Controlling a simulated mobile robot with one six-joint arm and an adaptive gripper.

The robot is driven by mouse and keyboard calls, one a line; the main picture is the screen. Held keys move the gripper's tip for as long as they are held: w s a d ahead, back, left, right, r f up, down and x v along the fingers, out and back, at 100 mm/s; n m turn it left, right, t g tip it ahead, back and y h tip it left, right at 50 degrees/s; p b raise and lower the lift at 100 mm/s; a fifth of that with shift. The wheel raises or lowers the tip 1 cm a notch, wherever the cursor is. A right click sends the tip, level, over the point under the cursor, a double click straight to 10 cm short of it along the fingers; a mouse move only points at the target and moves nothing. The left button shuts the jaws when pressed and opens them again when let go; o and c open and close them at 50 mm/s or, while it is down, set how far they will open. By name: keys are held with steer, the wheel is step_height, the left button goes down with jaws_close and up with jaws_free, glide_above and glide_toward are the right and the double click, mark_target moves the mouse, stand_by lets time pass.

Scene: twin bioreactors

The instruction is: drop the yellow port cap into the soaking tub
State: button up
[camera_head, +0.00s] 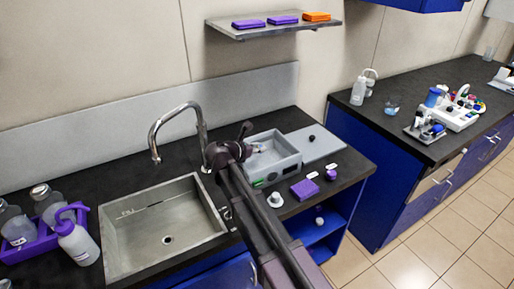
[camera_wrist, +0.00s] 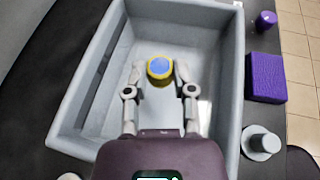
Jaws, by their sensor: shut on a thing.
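The yellow port cap (camera_wrist: 159,69), with a blue top, is between the fingertips of my gripper (camera_wrist: 160,80) in the wrist view. My gripper is shut on it and both fingers touch its sides. The grey soaking tub (camera_wrist: 232,85) lies below, and the cap appears over its inside; the height above the floor of the tub is hard to tell. In the head view the tub (camera_head: 289,165) stands on the dark counter right of the sink, and my arm hides its left part. The cap cannot be made out in the head view.
A purple block (camera_head: 304,189), a grey round piece on a disc (camera_head: 275,200) and a small purple cap (camera_head: 331,175) sit near the tub. A grey lid-like panel (camera_head: 316,142) lies to its right. The sink (camera_head: 120,250) and faucet (camera_head: 154,135) are on the left.

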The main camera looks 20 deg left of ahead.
steer(key=o, duration=0.9)
stand_by(0.3)
